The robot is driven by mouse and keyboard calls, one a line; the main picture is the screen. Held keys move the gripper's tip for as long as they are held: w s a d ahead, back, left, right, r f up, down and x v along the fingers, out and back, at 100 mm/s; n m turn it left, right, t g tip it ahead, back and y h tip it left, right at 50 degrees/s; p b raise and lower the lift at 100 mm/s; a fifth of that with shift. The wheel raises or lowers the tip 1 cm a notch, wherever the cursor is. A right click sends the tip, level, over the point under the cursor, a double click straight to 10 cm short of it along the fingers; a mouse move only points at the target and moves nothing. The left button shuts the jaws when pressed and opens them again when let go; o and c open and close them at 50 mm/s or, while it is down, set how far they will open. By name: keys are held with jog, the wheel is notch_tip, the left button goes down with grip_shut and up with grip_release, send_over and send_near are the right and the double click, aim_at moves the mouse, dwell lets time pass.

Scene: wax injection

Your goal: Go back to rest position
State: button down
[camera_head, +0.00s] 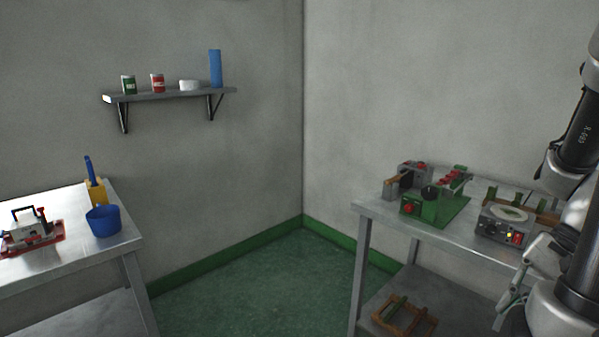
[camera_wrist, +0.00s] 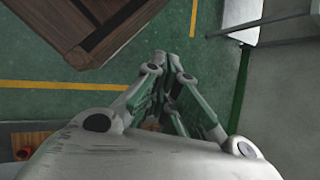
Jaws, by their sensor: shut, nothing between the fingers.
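My gripper (camera_wrist: 168,112) shows in the middle of the wrist view, with its linkages drawn together. It is shut and holds nothing. Green floor lies below it, and it touches no object that I can see. In the head view my arm stands along the right edge, in front of the right end of the right-hand metal table (camera_head: 375,208).
The right-hand table carries a green device (camera_head: 436,208) and a grey device with a round plate (camera_head: 506,222). A left table (camera_head: 75,262) holds a blue cup (camera_head: 103,221). A wall shelf (camera_head: 170,96) hangs behind. A brown wooden object (camera_wrist: 90,28) is in the wrist view.

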jog(key=a+r+n+t+h, duration=0.2)
jog(key=r+n, duration=0.3)
jog(key=r, duration=0.3)
jog(key=w+a+r+n+t+h, duration=0.1)
jog(key=a+r+n+t+h, duration=0.1)
jog(key=r+n+h, duration=0.2)
notch_tip(320, 180, up, 4)
jog(key=shift+w+a+f+n+t+h, duration=0.1)
jog(key=shift+w+a+n+t+h, duration=0.25)
jog(key=shift+n, duration=0.65)
